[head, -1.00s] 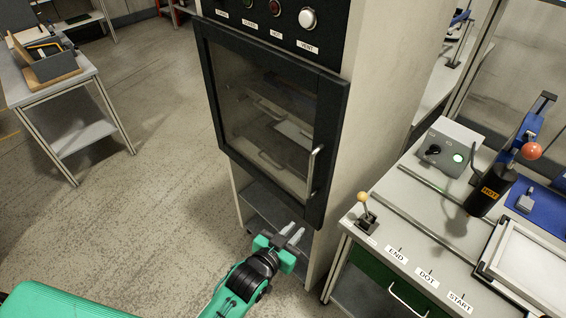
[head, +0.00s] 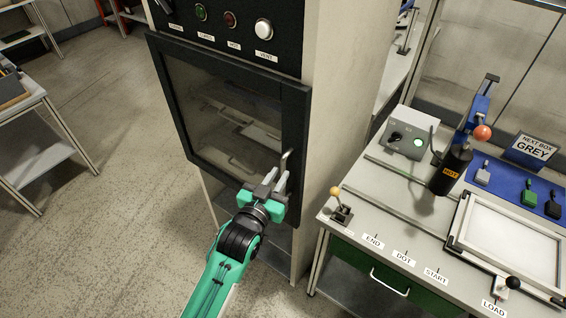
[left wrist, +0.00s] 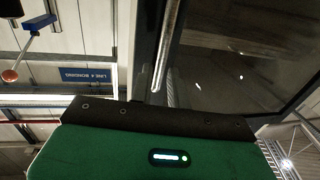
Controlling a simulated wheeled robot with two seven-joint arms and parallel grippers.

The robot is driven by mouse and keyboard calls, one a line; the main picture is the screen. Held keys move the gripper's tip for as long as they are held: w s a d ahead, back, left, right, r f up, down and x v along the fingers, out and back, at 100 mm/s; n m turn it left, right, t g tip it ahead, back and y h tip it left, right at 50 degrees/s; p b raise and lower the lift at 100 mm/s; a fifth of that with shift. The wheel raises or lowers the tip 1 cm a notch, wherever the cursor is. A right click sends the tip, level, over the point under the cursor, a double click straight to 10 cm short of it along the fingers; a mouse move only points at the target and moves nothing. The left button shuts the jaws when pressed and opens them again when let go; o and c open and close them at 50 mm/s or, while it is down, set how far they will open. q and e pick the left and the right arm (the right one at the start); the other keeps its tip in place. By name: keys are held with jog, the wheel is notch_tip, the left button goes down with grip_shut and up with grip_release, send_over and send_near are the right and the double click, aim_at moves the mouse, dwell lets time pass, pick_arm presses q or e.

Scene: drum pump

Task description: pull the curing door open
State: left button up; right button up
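The curing door (head: 165,85) is a dark-framed glass door on a tall cabinet and stands shut. Its upright metal handle (head: 287,160) is at the door's right edge, and a metal bar, likely this handle (left wrist: 166,45), shows in the left wrist view. My left gripper (head: 276,180) is at the lower end of the handle, its two fingers apart. The fingers overlap the handle's lower part, so I cannot tell whether the handle lies between them or they touch it. My right gripper is not in view.
A control panel with buttons (head: 264,29) is above the door. A workbench (head: 385,215) with a small lever (head: 340,205), a grey box (head: 405,135) and a framed white panel (head: 510,240) stands close on the right. Open floor (head: 90,220) lies to the left.

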aim_at(282, 170)
pick_arm(q)
jog(key=shift+p+x, duration=0.35)
jog(key=shift+x, duration=1.5)
jog(key=shift+s, duration=0.1)
jog(key=shift+c, duration=0.5)
grip_shut()
